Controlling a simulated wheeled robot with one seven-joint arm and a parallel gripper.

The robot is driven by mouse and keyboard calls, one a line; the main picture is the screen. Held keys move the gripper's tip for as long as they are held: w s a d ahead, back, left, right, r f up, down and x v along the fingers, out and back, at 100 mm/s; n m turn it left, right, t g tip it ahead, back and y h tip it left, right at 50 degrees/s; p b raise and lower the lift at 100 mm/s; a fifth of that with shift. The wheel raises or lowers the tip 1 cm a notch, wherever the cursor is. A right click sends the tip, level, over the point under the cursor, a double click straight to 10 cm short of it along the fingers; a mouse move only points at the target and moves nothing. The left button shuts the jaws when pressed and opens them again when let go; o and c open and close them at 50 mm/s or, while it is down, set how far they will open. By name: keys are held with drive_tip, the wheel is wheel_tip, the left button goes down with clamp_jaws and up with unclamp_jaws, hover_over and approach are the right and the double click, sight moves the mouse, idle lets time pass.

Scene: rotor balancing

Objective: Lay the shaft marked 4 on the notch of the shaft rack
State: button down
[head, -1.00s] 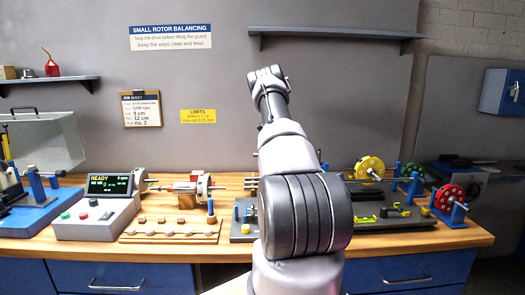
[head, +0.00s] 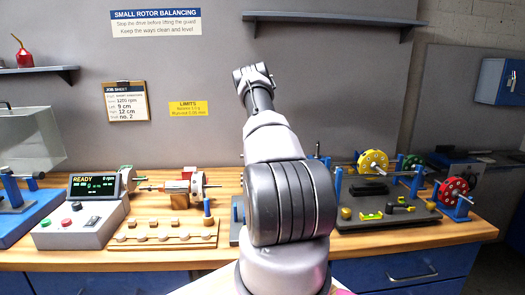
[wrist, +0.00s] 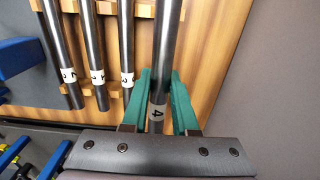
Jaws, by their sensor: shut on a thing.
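In the wrist view the shaft marked 4 (wrist: 165,50) is a dark rod with a white number band near its lower end. My gripper (wrist: 160,78) has teal fingers shut on this shaft, one on each side. The shaft rack (wrist: 145,10) is of light wood, with several other banded dark shafts (wrist: 97,50) lying side by side across it, left of shaft 4. Shaft 4 is beside the right end of the rack's rails. I cannot tell whether it touches them. In the head view my arm hides the gripper, the held shaft and the rack.
A wooden peg block (head: 165,235) and a control box (head: 85,222) stand left of my arm. A dark plate (head: 395,217) with small parts and the yellow wheel (head: 373,163) and red wheel (head: 453,190) on stands are to the right. A grey wall rises close behind the bench.

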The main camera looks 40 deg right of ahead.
drive_tip(key=shift+f, duration=2.8)
drive_tip(key=shift+f, duration=0.8)
drive_tip(key=c, duration=0.6)
unclamp_jaws()
drive_tip(key=shift+a+f, duration=0.1)
drive_tip(key=shift+c, duration=0.4)
drive_tip(key=shift+r, duration=4.55)
